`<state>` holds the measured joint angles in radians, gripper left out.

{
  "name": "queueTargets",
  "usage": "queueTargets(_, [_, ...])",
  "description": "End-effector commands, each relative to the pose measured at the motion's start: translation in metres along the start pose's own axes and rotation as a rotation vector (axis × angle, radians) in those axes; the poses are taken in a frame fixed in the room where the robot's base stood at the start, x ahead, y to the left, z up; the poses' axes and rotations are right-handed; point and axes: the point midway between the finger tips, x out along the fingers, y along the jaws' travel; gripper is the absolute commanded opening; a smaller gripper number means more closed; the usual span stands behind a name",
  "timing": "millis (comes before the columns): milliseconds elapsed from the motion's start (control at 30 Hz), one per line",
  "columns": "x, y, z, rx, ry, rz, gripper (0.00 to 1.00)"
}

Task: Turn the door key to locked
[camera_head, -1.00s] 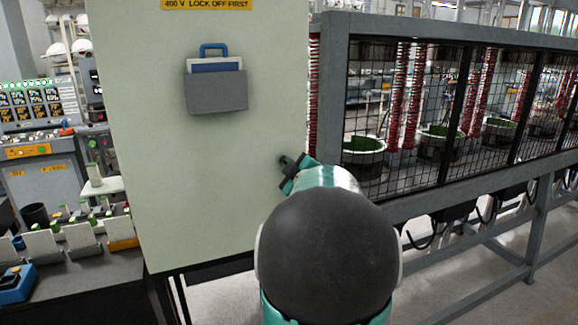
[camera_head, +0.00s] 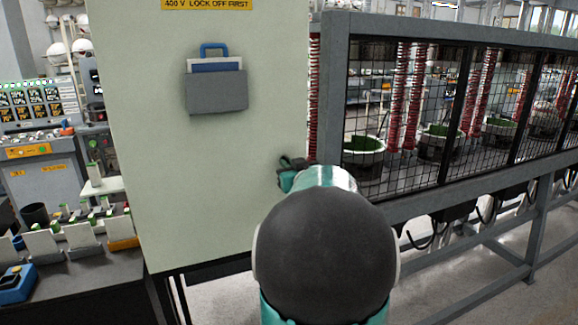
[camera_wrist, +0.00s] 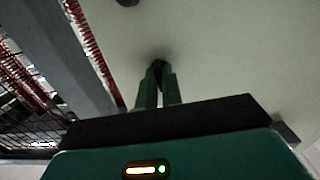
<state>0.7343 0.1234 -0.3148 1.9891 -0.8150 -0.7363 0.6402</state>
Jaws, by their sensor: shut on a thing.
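The pale grey-green cabinet door (camera_head: 215,180) stands upright in front of me and carries a yellow lock-off sign at its top. My gripper (camera_head: 287,172) is at the door's right side, low down, partly hidden by my own arm. In the wrist view my gripper (camera_wrist: 158,72) has its two green fingers pointing at the door, close together on a small dark piece, the key (camera_wrist: 159,65), at the door surface. Most of the key is hidden between the fingers, so I cannot read its angle.
A grey document holder (camera_head: 216,92) hangs on the door above left. A mesh-fenced machine frame (camera_head: 430,110) stands close on the right. A bench with small boxes (camera_head: 75,240) is at the left. A dark round part (camera_wrist: 127,2) shows at the wrist view's top edge.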

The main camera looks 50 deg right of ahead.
Motion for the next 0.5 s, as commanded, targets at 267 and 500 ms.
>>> queueTargets(267, [0.0004, -0.0010, -0.0020, 0.074, 0.004, -0.003, 0.00])
queueTargets(500, [0.0003, -0.0009, -0.0022, 0.086, 0.004, -0.002, 0.00])
